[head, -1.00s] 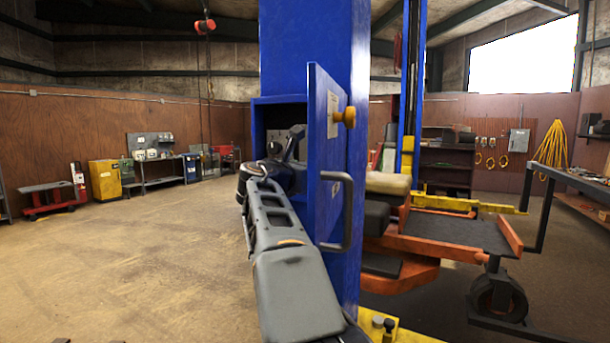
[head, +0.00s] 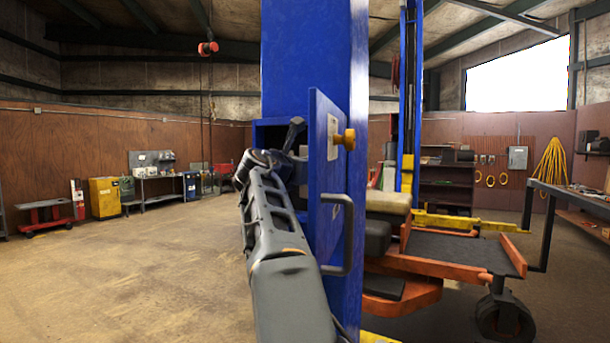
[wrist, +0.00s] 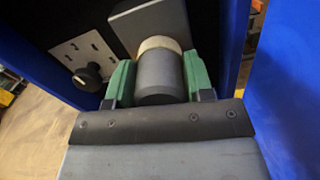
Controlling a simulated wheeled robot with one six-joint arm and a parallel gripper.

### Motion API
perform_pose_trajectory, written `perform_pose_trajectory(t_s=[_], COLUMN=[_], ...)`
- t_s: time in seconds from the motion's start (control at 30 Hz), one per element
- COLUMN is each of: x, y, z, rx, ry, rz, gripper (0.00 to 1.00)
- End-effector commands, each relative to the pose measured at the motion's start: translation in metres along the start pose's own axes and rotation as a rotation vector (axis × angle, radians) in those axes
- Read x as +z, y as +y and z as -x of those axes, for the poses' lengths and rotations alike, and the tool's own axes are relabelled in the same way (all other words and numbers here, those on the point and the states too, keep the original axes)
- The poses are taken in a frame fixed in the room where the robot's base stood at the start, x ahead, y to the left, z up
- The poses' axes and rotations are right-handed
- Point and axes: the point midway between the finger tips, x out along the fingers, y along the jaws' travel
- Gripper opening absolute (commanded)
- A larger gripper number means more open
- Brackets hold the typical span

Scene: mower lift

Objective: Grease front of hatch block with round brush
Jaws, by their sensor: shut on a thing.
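My gripper (wrist: 158,76) has green fingers shut on the round brush (wrist: 160,85), a dark grey cylinder with a pale bristle end. The bristle end is up against the grey hatch block (wrist: 142,20), or very close to it; I cannot tell if they touch. The block sits inside the opening of the blue column (head: 308,45). In the head view, my arm reaches into this opening, and the block and brush cannot be made out there. The blue hatch door (head: 328,170) stands open on the right of my arm.
In the wrist view, a plate with a black knob (wrist: 86,78) is left of the block. An orange lift platform (head: 470,258) stands right of the column.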

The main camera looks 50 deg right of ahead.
Motion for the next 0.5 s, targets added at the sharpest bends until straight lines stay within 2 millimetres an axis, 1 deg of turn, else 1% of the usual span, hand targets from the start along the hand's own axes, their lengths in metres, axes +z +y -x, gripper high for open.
perform_pose_trajectory(t_s=[0.1,0.37,0.5], x=[0.009,0.018,0.029], y=[0.001,0.002,0.004], z=[-0.001,-0.001,-0.001], rx=[-0.002,-0.001,-0.002], ry=[-0.002,-0.003,-0.003], rz=[-0.002,-0.001,-0.003], gripper=[0.29,0.29,0.29])
